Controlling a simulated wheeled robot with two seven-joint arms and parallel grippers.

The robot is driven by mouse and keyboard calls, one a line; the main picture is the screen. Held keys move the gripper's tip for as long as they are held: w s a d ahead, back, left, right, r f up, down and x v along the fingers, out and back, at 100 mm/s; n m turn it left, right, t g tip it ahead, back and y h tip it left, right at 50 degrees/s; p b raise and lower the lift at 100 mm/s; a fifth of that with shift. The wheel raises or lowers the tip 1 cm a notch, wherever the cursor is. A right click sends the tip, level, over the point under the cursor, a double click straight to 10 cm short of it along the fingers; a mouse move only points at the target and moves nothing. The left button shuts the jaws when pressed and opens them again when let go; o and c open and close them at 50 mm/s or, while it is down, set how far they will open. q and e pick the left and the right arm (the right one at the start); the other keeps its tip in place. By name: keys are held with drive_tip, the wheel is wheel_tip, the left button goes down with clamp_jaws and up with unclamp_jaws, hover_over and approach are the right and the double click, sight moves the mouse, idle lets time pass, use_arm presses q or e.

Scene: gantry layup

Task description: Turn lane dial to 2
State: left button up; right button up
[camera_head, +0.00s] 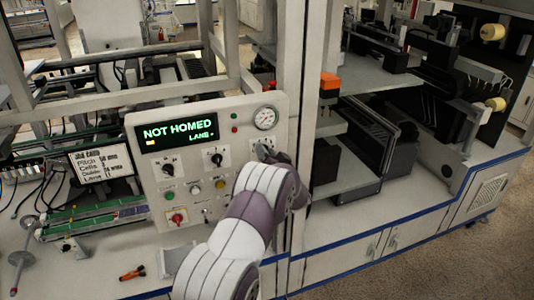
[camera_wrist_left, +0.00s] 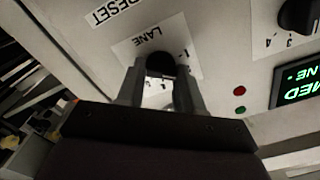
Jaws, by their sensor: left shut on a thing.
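The lane dial (camera_wrist_left: 160,64) is a black knob on a white label marked LANE, upside down in the left wrist view. My left gripper (camera_wrist_left: 158,85) has its two grey fingers on either side of the knob and is shut on it. In the head view my left gripper (camera_head: 267,153) is at the upper right of the control panel (camera_head: 240,124), below the gauge, and it mostly hides the dial. The display (camera_head: 178,135) reads NOT HOMED, with LANE and a dash below. The dial's pointer position cannot be told. My right gripper is not in view.
Two other black dials (camera_head: 168,170) (camera_head: 216,158) sit left of the lane dial. A red knob (camera_head: 177,217) and small buttons are lower on the panel. A white upright post (camera_head: 291,90) stands close to the right of my gripper. An orange-and-black tool (camera_head: 132,273) lies in front.

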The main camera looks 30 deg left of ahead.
use_arm(q)
drive_tip(key=shift+r, duration=0.15)
drive_tip(key=o, duration=1)
drive_tip(key=shift+o, duration=0.2)
drive_tip(key=b+v, duration=0.5)
drive_tip(key=v, duration=0.7)
drive_tip(key=shift+s+d, duration=0.2)
drive_tip(key=shift+d, duration=0.05)
